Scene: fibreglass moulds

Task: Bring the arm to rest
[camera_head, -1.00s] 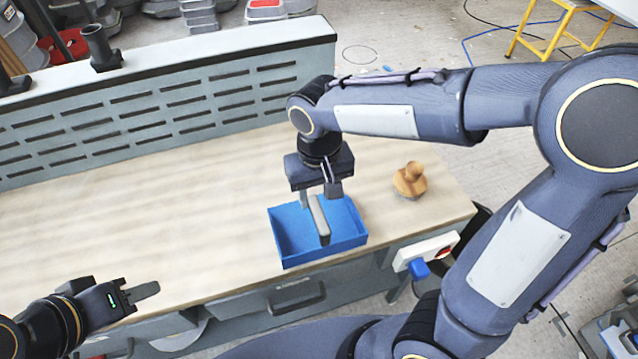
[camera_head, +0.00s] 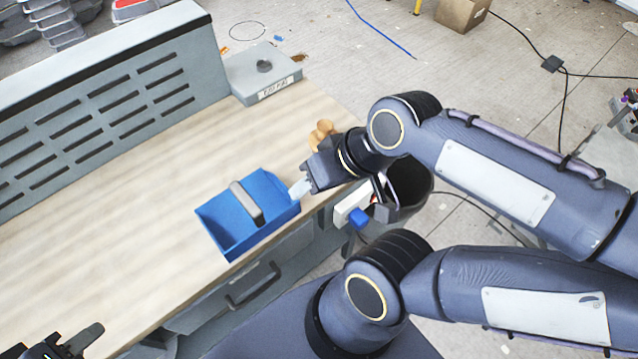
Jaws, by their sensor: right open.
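My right gripper (camera_head: 301,188) is just right of the blue bin (camera_head: 224,240), near the table's front edge. It is open, with nothing seen between its fingers. A grey, bar-like object (camera_head: 246,203) lies in the blue bin, leaning on its wall. My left gripper (camera_head: 88,338) is at the bottom left corner, partly cut off by the frame. I cannot tell whether its fingers are apart.
A wooden knobbed tool (camera_head: 321,134) stands on the table (camera_head: 130,195) behind my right gripper, partly hidden by it. A slotted panel (camera_head: 110,100) borders the back. A dark bin (camera_head: 412,185) stands beyond the right edge.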

